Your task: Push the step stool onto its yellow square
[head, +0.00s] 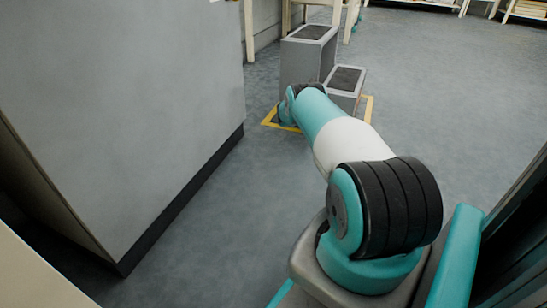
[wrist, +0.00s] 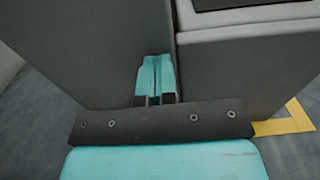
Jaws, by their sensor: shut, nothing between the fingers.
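The grey step stool (head: 302,62) stands upright ahead of me, with dark treads on its upper and lower steps. The yellow square (head: 368,108) is an outline on the floor, partly hidden by the stool and my arm. The stool's base appears to cover part of it. In the wrist view the stool (wrist: 95,45) fills most of the picture, and a yellow corner (wrist: 297,118) shows at the right. My gripper (wrist: 157,75) is shut and empty, close against the stool's side; I cannot tell whether it touches. In the head view my arm hides the gripper.
A large grey cabinet (head: 125,110) stands close on the left with a dark base strip. Pale wooden furniture legs (head: 249,30) stand behind the stool. Shelves (head: 525,10) are at the far right. The floor (head: 450,90) right of the stool is clear. A dark edge is at the near right.

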